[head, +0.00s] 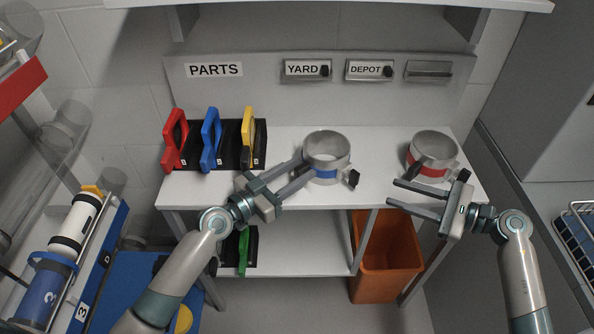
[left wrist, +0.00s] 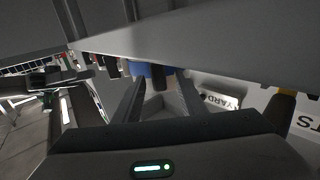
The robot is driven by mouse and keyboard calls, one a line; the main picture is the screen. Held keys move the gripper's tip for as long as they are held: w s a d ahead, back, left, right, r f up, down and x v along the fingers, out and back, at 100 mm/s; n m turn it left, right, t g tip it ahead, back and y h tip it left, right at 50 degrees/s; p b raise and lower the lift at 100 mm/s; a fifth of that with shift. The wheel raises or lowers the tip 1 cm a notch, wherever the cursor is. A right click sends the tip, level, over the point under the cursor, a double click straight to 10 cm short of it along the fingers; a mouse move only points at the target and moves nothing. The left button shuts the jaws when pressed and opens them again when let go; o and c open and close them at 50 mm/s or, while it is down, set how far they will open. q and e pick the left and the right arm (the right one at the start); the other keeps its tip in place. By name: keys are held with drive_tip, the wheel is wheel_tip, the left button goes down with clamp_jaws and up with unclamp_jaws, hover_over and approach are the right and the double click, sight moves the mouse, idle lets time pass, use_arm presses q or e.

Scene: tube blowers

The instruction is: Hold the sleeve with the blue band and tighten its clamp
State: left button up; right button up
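The sleeve with the blue band (head: 326,174) is a grey open ring standing upright on the white bench. Its clamp has a dark knob (head: 352,179) at the lower right. My left gripper (head: 308,170) has its two fingers apart, with the tips at the sleeve's left front side; I cannot tell whether they touch it. In the left wrist view a blue patch, apparently the band (left wrist: 153,70), shows beyond the spread fingers. My right gripper (head: 392,193) is open and empty, its fingers pointing left over the bench's front edge, to the right of the blue-banded sleeve.
A sleeve with a red band (head: 431,171) stands behind my right gripper. Red (head: 175,140), blue (head: 211,140) and yellow (head: 248,135) handled parts stand in a black rack at left. YARD (head: 302,69) and DEPOT (head: 366,69) labels are on the back panel. An orange bin (head: 384,270) stands below.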

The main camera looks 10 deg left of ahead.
use_arm(q)
clamp_jaws()
idle(0.4)
idle(0.8)
